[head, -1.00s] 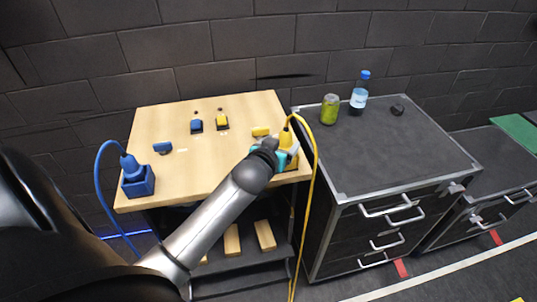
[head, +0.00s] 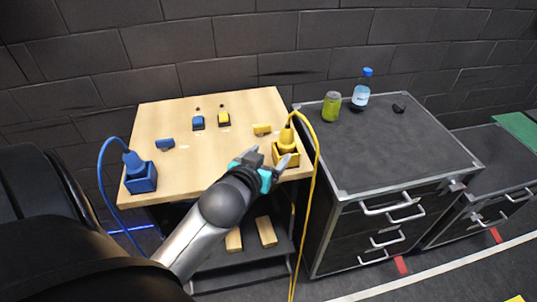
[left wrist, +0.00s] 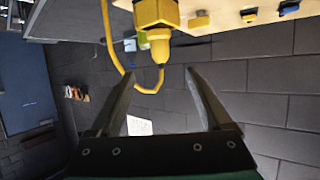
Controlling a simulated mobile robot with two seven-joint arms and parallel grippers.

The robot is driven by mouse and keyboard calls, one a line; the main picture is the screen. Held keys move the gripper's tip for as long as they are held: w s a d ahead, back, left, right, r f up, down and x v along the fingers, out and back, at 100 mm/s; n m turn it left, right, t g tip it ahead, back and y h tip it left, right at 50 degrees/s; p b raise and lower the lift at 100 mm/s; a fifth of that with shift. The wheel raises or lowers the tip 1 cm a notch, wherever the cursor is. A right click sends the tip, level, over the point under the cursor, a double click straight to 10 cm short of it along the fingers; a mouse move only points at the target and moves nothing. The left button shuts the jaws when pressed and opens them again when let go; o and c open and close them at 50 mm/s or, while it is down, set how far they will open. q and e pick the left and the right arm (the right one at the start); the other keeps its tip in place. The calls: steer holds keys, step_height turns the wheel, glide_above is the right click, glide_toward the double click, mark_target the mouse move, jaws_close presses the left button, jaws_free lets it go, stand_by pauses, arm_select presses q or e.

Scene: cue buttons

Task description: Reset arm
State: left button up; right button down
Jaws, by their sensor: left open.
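My left gripper (head: 265,161) is open and empty in front of the yellow plug (head: 286,138), over the right front part of the wooden table. The yellow plug stands in its yellow box (head: 287,158), with its cable running over the table's right edge. In the left wrist view the yellow plug (left wrist: 159,42) is ahead, beyond the two spread fingers (left wrist: 160,100), with nothing between them. A blue plug (head: 133,160) stands in a blue box (head: 142,180) at the table's left. My right gripper is not in view.
The wooden table (head: 195,160) also holds a blue button (head: 197,123), a yellow button (head: 224,120), a blue block (head: 165,144) and a yellow block (head: 262,129). A dark cabinet (head: 390,150) at right bears a green can (head: 331,107) and a bottle (head: 361,92).

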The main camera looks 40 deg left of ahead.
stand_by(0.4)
arm_select(q)
steer(key=s+d+f+m+g+h+b, duration=0.1)
steer(key=s+d+f+g+b, duration=0.15)
steer(key=f, duration=1.05)
steer(key=s+d+f+m+g+h+b, duration=0.1)
steer(key=s+f+g+b, duration=0.2)
steer(key=f, duration=1)
steer(key=s+d+f+m+g+h+b, duration=0.1)
steer(key=s+d+f+b, duration=0.3)
steer(key=f, duration=0.9)
steer(key=s+d+f+m+g+b, duration=0.2)
steer(key=s+f+g+b, duration=0.3)
steer(key=s+f, duration=1.7)
steer(key=s, duration=0.4)
steer(key=shift+m+h, duration=0.4)
steer(key=shift+w+g, duration=0.1)
steer(key=shift+g, duration=0.15)
